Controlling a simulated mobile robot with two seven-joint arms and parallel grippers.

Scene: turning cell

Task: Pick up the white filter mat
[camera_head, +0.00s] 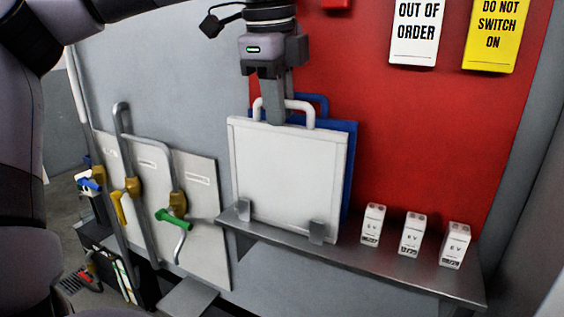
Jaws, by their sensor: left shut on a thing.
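The white filter mat (288,178) is a flat, framed white panel with a white handle on top. It stands upright on the grey shelf (385,265), behind two small grey clips at its lower edge. My left gripper (277,115) comes down from above and is shut on the mat's white handle. A blue panel (350,170) of similar shape with a blue handle stands directly behind the mat, mostly hidden by it. My right gripper is not in view.
Several small white boxes (411,235) stand on the shelf to the right. Pipes with a green-handled valve (173,217) and a yellow-handled valve (119,208) are at left. "Out of order" (416,30) and yellow (494,35) signs hang on the red panel.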

